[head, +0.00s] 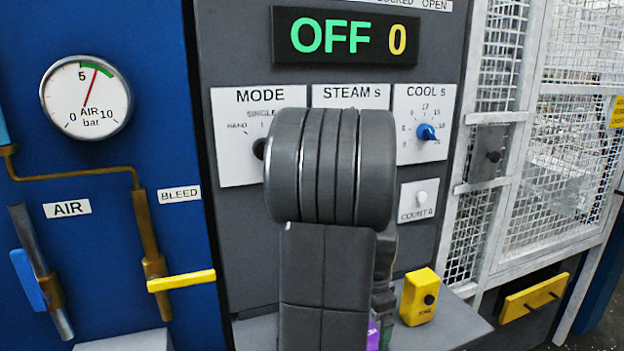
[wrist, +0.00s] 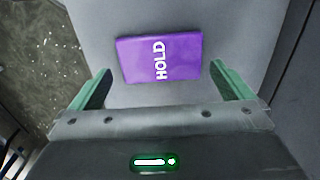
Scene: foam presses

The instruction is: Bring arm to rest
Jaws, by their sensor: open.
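My gripper (wrist: 160,88) shows in the wrist view with its two green fingers spread wide apart and nothing between them. A purple block marked HOLD (wrist: 160,60) lies on a grey surface just beyond the fingertips, apart from them. In the head view my own dark grey arm stands in front of the control panel and hides its middle. Only a sliver of the purple block (head: 373,336) shows beside the arm at the bottom.
The panel display (head: 345,37) reads OFF 0. A yellow box (head: 419,297) stands on the grey ledge (head: 455,322) right of my arm. A blue panel with an air gauge (head: 86,97) and a yellow bleed handle (head: 181,281) is at left. A mesh guard (head: 560,150) is at right.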

